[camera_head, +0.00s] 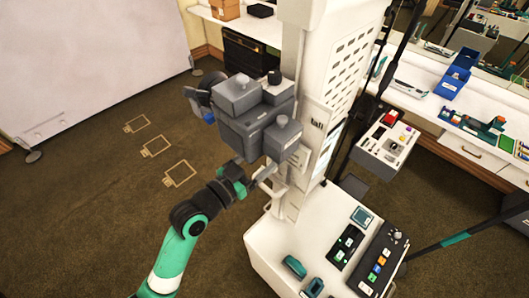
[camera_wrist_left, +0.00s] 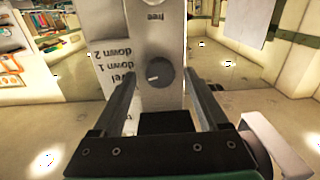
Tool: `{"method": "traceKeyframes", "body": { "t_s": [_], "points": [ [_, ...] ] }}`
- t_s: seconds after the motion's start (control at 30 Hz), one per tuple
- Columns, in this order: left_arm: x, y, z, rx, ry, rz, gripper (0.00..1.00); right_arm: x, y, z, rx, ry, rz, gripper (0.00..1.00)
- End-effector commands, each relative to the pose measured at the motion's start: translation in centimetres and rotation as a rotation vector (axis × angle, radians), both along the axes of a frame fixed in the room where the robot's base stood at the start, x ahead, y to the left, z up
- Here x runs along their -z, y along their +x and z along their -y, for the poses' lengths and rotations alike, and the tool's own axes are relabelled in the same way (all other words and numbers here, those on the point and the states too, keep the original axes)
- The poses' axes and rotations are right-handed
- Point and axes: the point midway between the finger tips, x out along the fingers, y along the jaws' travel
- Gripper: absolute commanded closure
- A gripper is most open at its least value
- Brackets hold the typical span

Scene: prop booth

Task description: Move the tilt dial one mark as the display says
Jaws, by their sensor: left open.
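The tilt dial (camera_wrist_left: 159,73) is a round dark grey knob with a short white pointer, on a pale plate in the left wrist view. The pointer lies left of the knob's centre, towards the side labels. Upside-down labels beside it (camera_wrist_left: 112,67) read "down 2", "down 1" and a partly hidden "level"; "free" stands above. My left gripper (camera_wrist_left: 163,80) is open, one finger on each side of the dial; contact cannot be told. In the head view, the left gripper (camera_head: 262,178) is beside the grey camera-like unit (camera_head: 255,118) on the white column. My right gripper is not in view.
The white column (camera_head: 335,75) carries a panel (camera_head: 317,125) with a word like "tall". Below is a white base (camera_head: 270,245) bearing a small screen (camera_head: 361,217) and a control box with coloured buttons (camera_head: 380,262). The carpet left of the column is open floor.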

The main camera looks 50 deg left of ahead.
Motion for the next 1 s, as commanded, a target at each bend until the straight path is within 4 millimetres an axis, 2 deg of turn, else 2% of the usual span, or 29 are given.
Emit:
{"method": "traceKeyframes", "body": {
  "t_s": [0.2, 0.23, 0.63, 0.83, 1.0],
  "points": [
    [0.0, 0.1, 0.0, 0.0, 0.0, 0.0, 0.24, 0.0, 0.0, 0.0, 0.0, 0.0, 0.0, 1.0],
    [0.0, 0.1, 0.0, 0.0, 0.0, 0.0, 0.27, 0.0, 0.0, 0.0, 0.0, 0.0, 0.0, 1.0],
    [0.0, 0.0, 0.0, 0.0, 0.001, 0.0, 0.99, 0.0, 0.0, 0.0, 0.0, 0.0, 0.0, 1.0],
    [0.2, 0.0, 0.0, 0.0, 0.048, -0.001, 1.0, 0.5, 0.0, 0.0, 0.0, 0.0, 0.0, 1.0],
    [0.3, 0.0, 0.0, -0.001, 0.25, -0.014, 1.0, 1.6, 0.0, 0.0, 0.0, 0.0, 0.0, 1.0]
  ]
}}
